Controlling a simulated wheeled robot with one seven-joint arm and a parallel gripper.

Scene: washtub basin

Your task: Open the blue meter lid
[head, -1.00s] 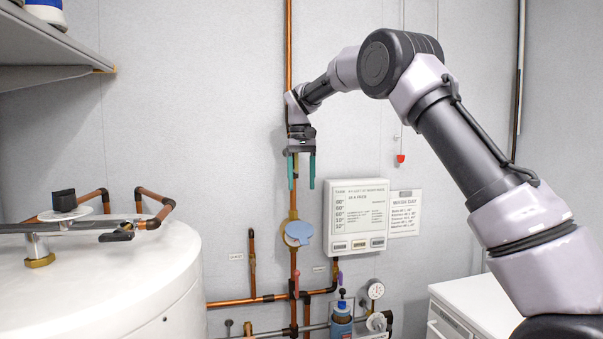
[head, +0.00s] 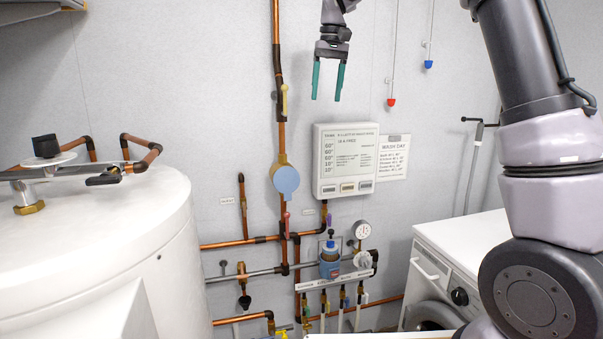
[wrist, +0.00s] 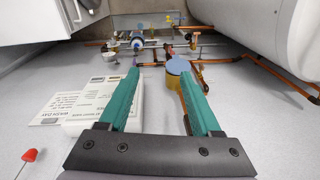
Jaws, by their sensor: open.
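The blue meter lid (head: 286,179) is a round light-blue disc on a brass meter body (head: 280,160), set on the vertical copper pipe. It looks closed over the meter face. In the wrist view the blue lid (wrist: 178,66) shows between the fingers, beyond the right fingertip, with the brass body (wrist: 154,79) beside it. My gripper (head: 327,97) has teal fingers pointing down. It is open and empty, above the lid and to its right, above the white panel. The wrist view also shows my gripper (wrist: 154,75) open.
A white panel (head: 345,160) and a wash-day sign (head: 393,157) are on the wall right of the meter. Pipes, valves and a gauge (head: 362,230) lie below. A white tank (head: 90,250) stands left, a washing machine (head: 470,250) right. Red (head: 391,102) and blue (head: 428,64) pulls hang at upper right.

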